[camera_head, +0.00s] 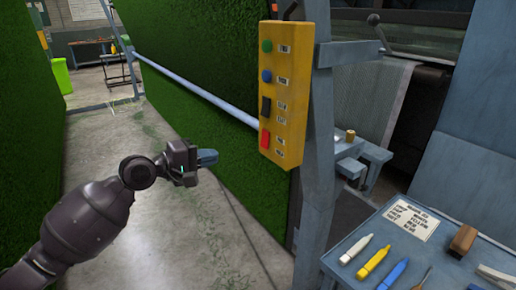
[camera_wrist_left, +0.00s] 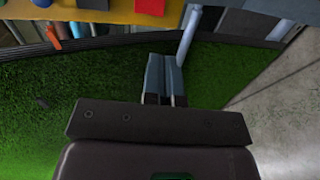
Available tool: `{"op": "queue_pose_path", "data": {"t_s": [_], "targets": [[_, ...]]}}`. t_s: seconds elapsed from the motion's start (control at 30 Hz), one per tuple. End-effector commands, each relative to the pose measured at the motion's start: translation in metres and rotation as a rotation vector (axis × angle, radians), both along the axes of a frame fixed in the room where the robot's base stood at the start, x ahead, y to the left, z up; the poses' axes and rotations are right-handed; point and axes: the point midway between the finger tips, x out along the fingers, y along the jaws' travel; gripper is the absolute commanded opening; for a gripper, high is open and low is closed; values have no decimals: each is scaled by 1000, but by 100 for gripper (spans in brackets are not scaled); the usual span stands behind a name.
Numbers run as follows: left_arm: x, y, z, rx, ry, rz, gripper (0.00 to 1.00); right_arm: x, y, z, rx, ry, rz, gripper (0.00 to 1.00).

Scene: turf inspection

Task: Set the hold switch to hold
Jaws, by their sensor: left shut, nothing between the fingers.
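A yellow control box (camera_head: 286,62) hangs on a grey-blue post in the head view. It carries a green button (camera_head: 267,46), a blue button (camera_head: 267,76), a black rocker switch (camera_head: 266,106) and, lowest, a red switch (camera_head: 265,138). Two small labels sit beside each of the lower two; their lettering is too blurred to read surely, so I cannot tell the hold switch's setting. My left gripper (camera_head: 207,157) is shut and empty, left of the box and lower than the red switch, apart from it. Its blue-grey fingers also show in the left wrist view (camera_wrist_left: 165,76). My right gripper is out of view.
A pale blue rail (camera_head: 190,91) runs along the green turf wall (camera_head: 190,50) to the box. A grey-blue table (camera_head: 350,279) at lower right holds a printed card (camera_head: 411,219), several markers and a brown block (camera_head: 463,240).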

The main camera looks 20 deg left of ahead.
Motion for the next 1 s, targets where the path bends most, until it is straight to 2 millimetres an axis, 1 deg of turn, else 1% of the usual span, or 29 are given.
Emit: {"op": "queue_pose_path", "data": {"t_s": [0.2, 0.4, 0.57, 0.67, 1.0], "targets": [[0, 0, 0, -20, 17, 4, 0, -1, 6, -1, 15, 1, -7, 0], [0, 0, 0, -19, 15, 4, 0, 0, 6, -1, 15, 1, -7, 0], [6, -4, 0, -19, 14, 4, 0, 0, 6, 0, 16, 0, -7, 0], [16, -12, -1, -21, 12, 4, 0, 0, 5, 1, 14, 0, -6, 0], [62, -48, -8, -18, 13, 3, 0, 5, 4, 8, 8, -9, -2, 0]]}}
